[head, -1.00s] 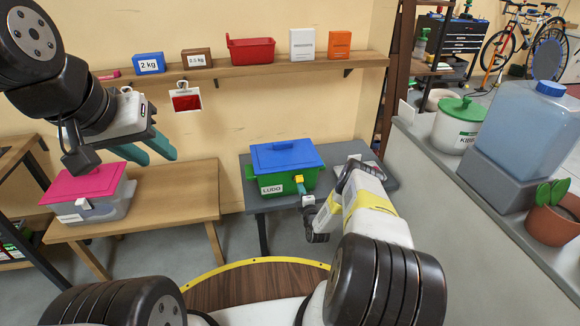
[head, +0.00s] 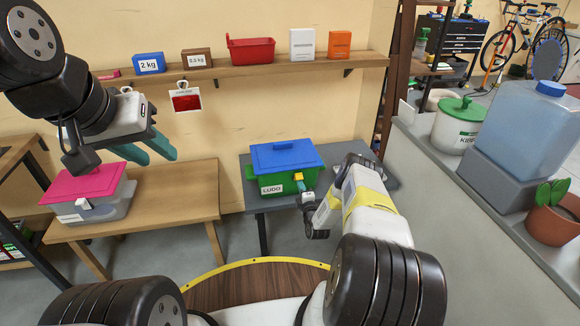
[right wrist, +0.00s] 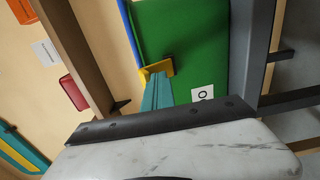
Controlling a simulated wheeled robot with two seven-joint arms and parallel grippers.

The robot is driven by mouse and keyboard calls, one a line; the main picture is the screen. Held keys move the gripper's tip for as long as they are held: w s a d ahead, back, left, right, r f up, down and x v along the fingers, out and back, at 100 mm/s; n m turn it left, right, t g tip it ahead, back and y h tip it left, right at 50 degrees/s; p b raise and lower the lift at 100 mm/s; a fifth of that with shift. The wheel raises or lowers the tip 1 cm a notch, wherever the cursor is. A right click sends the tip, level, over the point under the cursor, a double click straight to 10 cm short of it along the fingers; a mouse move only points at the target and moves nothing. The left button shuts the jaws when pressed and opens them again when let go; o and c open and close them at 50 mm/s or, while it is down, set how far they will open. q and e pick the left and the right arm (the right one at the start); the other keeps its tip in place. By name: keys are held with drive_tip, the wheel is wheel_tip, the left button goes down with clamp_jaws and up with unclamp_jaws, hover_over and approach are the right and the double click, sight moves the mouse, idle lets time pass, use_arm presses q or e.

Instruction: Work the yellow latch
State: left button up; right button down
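The yellow latch (head: 298,176) is on the front of the green box (head: 262,177), which has a blue lid (head: 285,156) and a LUDO label. In the right wrist view the latch (right wrist: 157,69) stands out from the green wall. My right gripper (head: 301,184) is at the latch. Its teal fingers (right wrist: 158,82) are together, with their tips at the latch; I cannot tell whether they press on it. The lid lies flat on the box. My left gripper (head: 160,157) is open and empty, above the left table and far from the latch.
The green box stands on a grey table (head: 342,157). A clear box with a pink lid (head: 87,184) stands on the wooden table (head: 185,192) at left. A shelf (head: 215,70) runs along the wall behind. A grey counter (head: 480,195) borders the right side.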

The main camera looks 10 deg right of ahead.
drive_tip(key=shift+r, duration=0.1)
drive_tip(key=shift+w+r, duration=0.35)
drive_tip(key=shift+r, duration=0.25)
drive_tip(key=shift+w, duration=0.1)
idle(0.4)
drive_tip(key=s, duration=0.7)
drive_tip(key=shift+d+f, duration=0.15)
drive_tip(key=shift+f, duration=0.25)
